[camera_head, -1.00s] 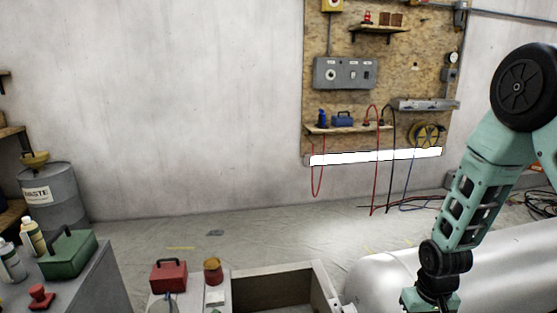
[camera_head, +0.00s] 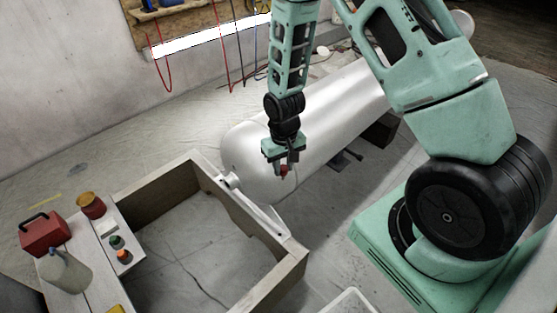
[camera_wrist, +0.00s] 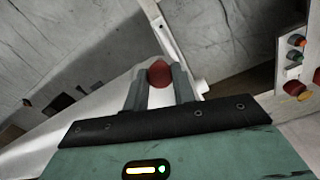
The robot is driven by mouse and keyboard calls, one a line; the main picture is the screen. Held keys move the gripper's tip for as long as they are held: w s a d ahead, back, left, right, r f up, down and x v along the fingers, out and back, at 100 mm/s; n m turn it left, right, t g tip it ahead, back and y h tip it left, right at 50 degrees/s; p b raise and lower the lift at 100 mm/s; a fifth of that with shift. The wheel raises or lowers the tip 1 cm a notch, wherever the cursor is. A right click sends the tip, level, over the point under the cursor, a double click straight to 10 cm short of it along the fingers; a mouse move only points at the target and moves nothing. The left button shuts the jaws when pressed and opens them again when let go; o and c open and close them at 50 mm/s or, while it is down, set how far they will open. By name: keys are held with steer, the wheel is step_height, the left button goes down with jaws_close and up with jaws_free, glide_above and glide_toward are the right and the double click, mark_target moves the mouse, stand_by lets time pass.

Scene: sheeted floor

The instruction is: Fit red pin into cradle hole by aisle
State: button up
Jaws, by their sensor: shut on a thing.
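My gripper (camera_head: 286,164) is shut on the red pin (camera_head: 284,172), high beside the near end of the silver tank. In the wrist view the red pin's rounded end (camera_wrist: 159,73) shows between the two grey fingers of my gripper (camera_wrist: 159,86); the rest of it is hidden. A wooden frame with a curved cut-out in one side (camera_head: 292,257), which may be the cradle, stands below and left of my gripper. I cannot make out the hole by the aisle.
The silver tank (camera_head: 325,110) lies behind my gripper.

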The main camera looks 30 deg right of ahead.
step_height(320, 180, down, 32)
steer(key=w+m+b, duration=0.2)
steer(key=m+b, duration=0.6)
steer(key=b, duration=2.1)
steer(key=shift+d+r+m+b, duration=0.15)
steer(key=shift+d+m+b, duration=0.1)
steer(key=shift+m+b, duration=0.1)
steer(key=shift+w+r+p, duration=0.1)
steer(key=shift+r+p, duration=0.05)
steer(key=shift+p, duration=0.35)
steer(key=b, duration=0.4)
glide_above(280, 231)
steer(key=s+a, duration=0.1)
steer(key=shift+f, duration=3)
steer(key=shift+s, duration=0.2)
steer(key=shift+p, duration=1)
steer(key=shift+f+b, duration=1)
steer(key=shift+f, duration=0.95)
steer(key=o, duration=1.1)
